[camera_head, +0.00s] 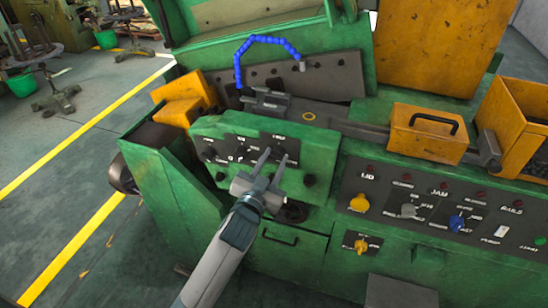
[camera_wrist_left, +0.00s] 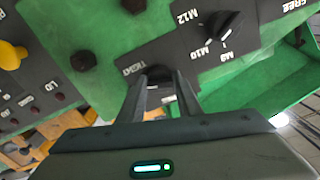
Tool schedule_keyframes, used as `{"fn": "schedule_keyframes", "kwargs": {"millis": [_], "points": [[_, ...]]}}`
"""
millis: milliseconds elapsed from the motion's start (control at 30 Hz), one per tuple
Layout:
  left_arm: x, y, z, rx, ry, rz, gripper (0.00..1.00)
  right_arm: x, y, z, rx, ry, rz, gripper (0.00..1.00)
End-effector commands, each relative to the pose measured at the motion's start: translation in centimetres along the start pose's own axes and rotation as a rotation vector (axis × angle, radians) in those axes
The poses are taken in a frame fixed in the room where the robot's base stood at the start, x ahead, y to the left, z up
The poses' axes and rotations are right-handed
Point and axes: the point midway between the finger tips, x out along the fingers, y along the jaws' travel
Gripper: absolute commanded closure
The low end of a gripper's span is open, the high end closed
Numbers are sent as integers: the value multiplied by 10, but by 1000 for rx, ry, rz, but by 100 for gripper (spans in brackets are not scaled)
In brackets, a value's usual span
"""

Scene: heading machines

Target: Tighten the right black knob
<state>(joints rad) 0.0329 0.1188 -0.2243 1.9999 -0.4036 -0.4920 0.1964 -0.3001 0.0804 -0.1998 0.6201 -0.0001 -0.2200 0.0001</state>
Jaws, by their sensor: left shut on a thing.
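The right black knob (camera_wrist_left: 159,72) sits on the dark label plate of the green machine, beside the word TIGHT in the left wrist view. My left gripper (camera_head: 275,156) reaches up to the panel from below. In the left wrist view its two fingers are on either side of the knob and shut on it, hiding part of it. Another black knob (camera_wrist_left: 222,30), with a white pointer line and M-size marks around it, is next to it on the same plate. My right gripper is not in view.
A lower dark panel with a yellow knob (camera_head: 359,203), a grey knob (camera_head: 408,211) and a blue knob (camera_head: 457,222) is to the right. A yellow box with a black handle (camera_head: 428,133) stands above it. A blue segmented hose (camera_head: 262,40) arches behind. Open floor is on the left.

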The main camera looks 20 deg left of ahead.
Motion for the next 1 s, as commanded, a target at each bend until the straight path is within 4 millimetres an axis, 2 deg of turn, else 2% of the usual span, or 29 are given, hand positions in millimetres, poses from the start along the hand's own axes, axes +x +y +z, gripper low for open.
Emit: {"fn": "schedule_keyframes", "kwargs": {"millis": [300,867,900,967,1000], "points": [[0,0,0,177,-1,1,91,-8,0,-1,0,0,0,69],[0,0,1,218,-2,1,91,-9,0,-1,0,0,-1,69],[0,0,1,218,-2,1,64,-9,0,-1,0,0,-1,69],[0,0,1,218,-2,1,50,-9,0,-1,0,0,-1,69],[0,0,1,218,-1,1,50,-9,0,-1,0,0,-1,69]]}}
